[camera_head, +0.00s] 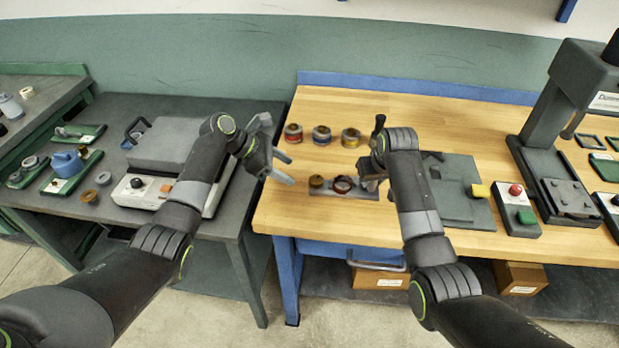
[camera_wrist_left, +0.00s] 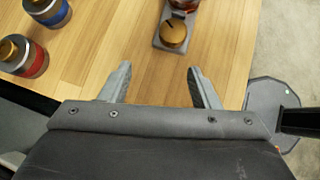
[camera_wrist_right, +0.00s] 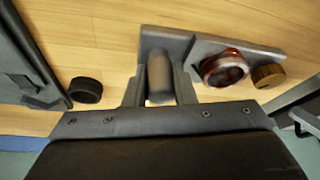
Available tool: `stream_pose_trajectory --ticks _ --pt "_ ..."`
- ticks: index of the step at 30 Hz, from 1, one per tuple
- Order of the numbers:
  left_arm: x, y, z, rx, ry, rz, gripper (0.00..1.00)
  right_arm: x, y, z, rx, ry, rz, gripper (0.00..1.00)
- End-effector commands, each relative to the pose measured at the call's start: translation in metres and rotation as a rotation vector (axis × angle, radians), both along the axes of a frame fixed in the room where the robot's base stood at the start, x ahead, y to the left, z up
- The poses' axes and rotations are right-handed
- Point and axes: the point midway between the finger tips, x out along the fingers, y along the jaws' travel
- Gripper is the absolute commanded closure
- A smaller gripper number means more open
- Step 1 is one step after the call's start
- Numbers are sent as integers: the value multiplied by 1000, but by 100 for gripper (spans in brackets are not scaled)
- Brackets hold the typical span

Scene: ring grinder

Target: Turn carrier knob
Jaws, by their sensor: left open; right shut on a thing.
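A small grey carrier plate (camera_head: 328,194) lies near the bench's front edge. It bears a round brass knob (camera_head: 316,181) at its left end and a dark red ring (camera_head: 342,184) beside it. The knob shows a dark mark in the left wrist view (camera_wrist_left: 174,36), just beyond my left fingertips. My left gripper (camera_head: 287,170) is open and empty, left of the knob and apart from it. My right gripper (camera_wrist_right: 160,82) is shut on an upright grey-brown cylindrical handle (camera_wrist_right: 160,72) at the carrier's other end. In the head view my right arm partly hides this grip.
Several ring pots with coloured bands (camera_head: 322,134) stand behind the carrier. A press (camera_head: 560,140) stands further right. The wood between the pots and my left gripper is clear.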

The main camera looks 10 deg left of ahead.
Motion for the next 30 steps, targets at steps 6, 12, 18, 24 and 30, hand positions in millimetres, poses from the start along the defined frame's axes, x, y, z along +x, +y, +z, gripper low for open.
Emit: stream_pose_trajectory --ticks 6,12,18,24,30 --pt "-23 -8 -18 -68 -51 211 44 0 0 0 1 0 0 100" --pt "-49 -10 -16 -175 -103 401 44 0 0 0 1 0 0 100" --pt "-75 -8 -1 -288 -145 549 44 0 0 0 1 0 0 100" --pt "-89 -5 10 -351 -169 619 44 0 0 0 1 1 0 100" --pt "-82 -12 7 -364 -170 632 44 0 0 0 1 1 0 100"
